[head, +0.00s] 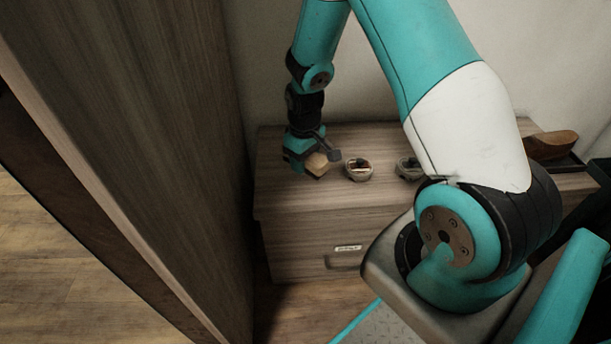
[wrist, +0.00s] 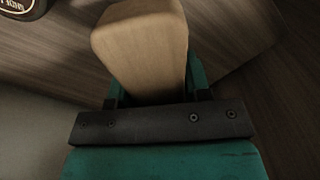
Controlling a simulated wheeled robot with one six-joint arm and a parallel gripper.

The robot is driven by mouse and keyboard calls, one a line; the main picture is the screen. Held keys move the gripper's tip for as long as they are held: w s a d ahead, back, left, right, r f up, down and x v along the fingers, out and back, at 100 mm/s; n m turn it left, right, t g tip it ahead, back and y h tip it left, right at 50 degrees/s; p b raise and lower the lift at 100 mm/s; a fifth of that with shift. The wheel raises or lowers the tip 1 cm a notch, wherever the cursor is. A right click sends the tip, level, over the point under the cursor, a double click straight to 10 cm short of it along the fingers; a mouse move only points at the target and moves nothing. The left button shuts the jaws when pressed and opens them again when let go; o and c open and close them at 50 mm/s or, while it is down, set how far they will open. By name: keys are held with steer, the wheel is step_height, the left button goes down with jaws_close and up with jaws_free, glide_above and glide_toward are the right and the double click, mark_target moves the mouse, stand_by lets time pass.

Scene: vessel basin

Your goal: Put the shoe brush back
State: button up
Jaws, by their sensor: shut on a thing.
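My gripper (head: 310,152) is over the left part of the wooden cabinet top. It is shut on a pale wooden block (head: 317,164), which looks like the shoe brush; no bristles show. In the wrist view the block (wrist: 140,45) sits between the two green fingers of my gripper (wrist: 156,85) and sticks out beyond them. In the head view I cannot tell whether the block touches the cabinet top (head: 290,195). A brown, rounded wooden thing (head: 552,145) lies at the far right in a dark tray (head: 568,162), partly hidden by my arm.
A small round container (head: 358,170) stands just right of the block, and a second one (head: 407,168) stands farther right beside my arm. A tall wooden panel (head: 150,130) closes off the left side. A wall (head: 375,85) is behind the cabinet. A drawer (head: 325,250) is below the top.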

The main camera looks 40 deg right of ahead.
mark_target(305, 180)
step_height(305, 180, down, 5)
steer(key=shift+r+b, duration=0.2)
steer(key=shift+b, duration=0.5)
steer(key=shift+r, duration=0.1)
steer(key=o, duration=0.9)
steer(key=shift+s+f, duration=0.1)
steer(key=shift+f, duration=0.1)
